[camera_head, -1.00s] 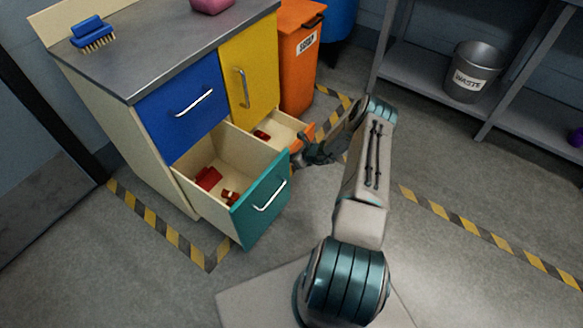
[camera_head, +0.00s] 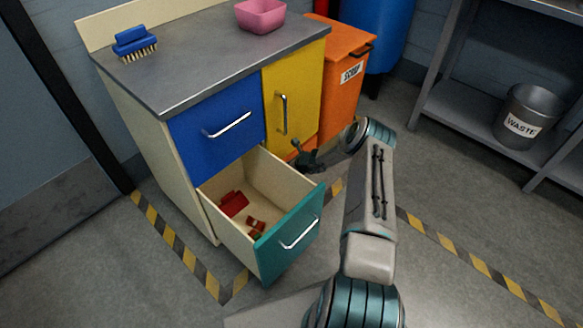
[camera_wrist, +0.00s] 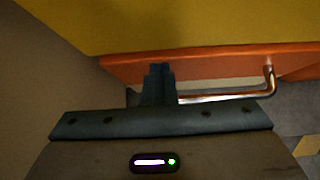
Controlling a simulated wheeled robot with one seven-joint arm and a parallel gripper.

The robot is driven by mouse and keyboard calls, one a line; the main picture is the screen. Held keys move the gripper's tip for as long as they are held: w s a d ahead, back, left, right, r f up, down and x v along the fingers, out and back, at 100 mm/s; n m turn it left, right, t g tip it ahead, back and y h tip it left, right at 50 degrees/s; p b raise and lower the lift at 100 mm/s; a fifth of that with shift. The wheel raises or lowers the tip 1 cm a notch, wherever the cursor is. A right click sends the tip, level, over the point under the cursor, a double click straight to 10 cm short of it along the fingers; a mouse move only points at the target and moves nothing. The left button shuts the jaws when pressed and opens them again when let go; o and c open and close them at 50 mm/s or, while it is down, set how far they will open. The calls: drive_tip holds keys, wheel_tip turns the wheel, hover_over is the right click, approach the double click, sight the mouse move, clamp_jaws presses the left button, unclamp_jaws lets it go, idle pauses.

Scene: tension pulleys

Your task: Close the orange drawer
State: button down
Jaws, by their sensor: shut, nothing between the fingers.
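The orange drawer (camera_wrist: 210,62) shows in the wrist view as an orange front right under the yellow door, with a metal handle (camera_wrist: 270,82). In the head view only a sliver of orange (camera_head: 293,155) shows under the door, behind the teal drawer and my gripper. Its inside no longer shows; whether it sits fully flush I cannot tell. My gripper (camera_head: 303,153) is shut and empty, its fingers (camera_wrist: 159,72) at the orange front, left of the handle's right end. Contact is unclear.
The teal drawer (camera_head: 291,235) stands open left of my gripper, with red items inside. The blue drawer (camera_head: 216,117) and yellow door (camera_head: 300,90) look shut. An orange bin (camera_head: 345,85) stands beside the cabinet.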

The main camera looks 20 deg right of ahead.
drive_tip(key=shift+w+a+r, duration=0.15)
drive_tip(key=shift+w+r, duration=0.2)
drive_tip(key=shift+w, duration=0.15)
drive_tip(key=s+d+r+p, duration=0.3)
drive_tip(key=s, duration=0.2)
drive_tip(key=s+d+r+p, duration=0.2)
drive_tip(key=s+d+r, duration=0.1)
drive_tip(key=s, duration=0.3)
drive_tip(key=shift+p, duration=0.4)
